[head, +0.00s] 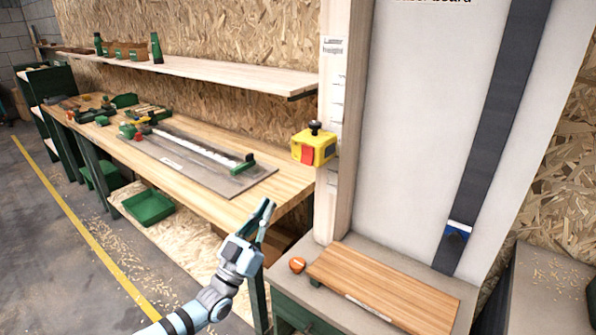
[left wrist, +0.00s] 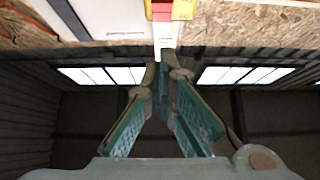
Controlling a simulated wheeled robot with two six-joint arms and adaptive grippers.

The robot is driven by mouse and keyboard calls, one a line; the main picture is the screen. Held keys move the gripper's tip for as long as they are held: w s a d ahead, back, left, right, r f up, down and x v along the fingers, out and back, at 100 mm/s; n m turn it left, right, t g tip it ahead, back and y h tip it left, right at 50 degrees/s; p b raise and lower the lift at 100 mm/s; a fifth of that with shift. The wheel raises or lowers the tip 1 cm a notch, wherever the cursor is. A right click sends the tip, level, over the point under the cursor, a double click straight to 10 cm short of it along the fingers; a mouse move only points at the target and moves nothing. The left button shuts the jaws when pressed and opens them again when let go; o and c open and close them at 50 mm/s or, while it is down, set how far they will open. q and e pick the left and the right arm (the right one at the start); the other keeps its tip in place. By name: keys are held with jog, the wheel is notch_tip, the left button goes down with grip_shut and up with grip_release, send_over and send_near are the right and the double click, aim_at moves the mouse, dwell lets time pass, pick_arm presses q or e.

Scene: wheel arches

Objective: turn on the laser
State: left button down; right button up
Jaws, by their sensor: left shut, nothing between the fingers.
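In the left wrist view the shut fingers (left wrist: 164,68) point up toward the yellow box (left wrist: 183,9), whose lower part shows at the top edge with the red panel (left wrist: 162,11). I cannot tell whether any laser light is on.
A long workbench (head: 290,185) with tools and a grey plate runs to the left. A shelf (head: 230,75) hangs above it. A cabinet with an orange round object (head: 298,265) and a wooden board (head: 385,285) stands in front of a white panel (head: 415,120). The space around my gripper is free.

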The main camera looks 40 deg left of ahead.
pick_arm(q)
send_near(308, 151)
notch_tip(308, 151, up, 3)
jog(key=s, duration=0.1)
jog(key=w+b, duration=0.2)
jog(key=w, duration=0.2)
jog(key=shift+w+f, duration=0.15)
jog(key=shift+w, duration=0.2)
